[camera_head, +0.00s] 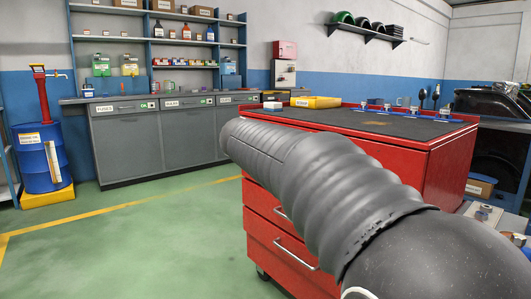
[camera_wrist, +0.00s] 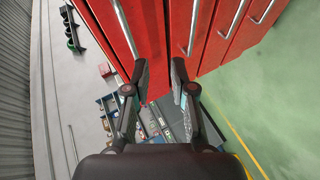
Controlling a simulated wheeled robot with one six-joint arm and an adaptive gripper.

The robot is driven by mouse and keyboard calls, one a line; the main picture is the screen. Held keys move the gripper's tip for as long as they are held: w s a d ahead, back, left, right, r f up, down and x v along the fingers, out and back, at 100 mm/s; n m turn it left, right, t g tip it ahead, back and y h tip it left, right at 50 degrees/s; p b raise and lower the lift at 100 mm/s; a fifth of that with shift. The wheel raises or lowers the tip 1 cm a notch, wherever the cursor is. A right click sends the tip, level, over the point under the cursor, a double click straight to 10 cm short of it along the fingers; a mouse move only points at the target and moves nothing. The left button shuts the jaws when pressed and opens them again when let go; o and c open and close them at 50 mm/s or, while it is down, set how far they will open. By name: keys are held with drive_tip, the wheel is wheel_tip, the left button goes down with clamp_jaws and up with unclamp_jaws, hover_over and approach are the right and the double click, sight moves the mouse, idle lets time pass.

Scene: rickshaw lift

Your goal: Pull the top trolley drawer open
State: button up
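The red trolley (camera_head: 455,165) stands at the right in the head view, with my dark arm across its front. Two lower drawer handles (camera_head: 297,255) show; the top drawer is hidden there, as is my gripper. The wrist view is turned sideways, with the trolley's upper side to the left. There my gripper (camera_wrist: 160,82) is open and empty, in front of the drawer fronts. The leftmost bar handle (camera_wrist: 124,28), apparently the top drawer's, ends near my left fingertip. Another handle (camera_wrist: 194,28) lies near my right fingertip. I cannot tell if either touches. The drawers look closed.
A yellow box (camera_head: 315,102) and blue tools lie on the trolley's black top (camera_head: 375,122). Grey cabinets (camera_head: 155,140) line the back wall. A blue barrel (camera_head: 45,160) stands at the left. The green floor (camera_head: 130,230) left of the trolley is clear.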

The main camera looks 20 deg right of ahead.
drive_tip(key=w+r+n+t+h+b, duration=0.1)
drive_tip(key=w+r+h, duration=0.1)
drive_tip(key=w, duration=0.5)
drive_tip(key=shift+n, duration=0.3)
drive_tip(key=x, duration=1.4)
drive_tip(key=shift+w+r+p, duration=0.25)
drive_tip(key=shift+p, duration=0.15)
clamp_jaws()
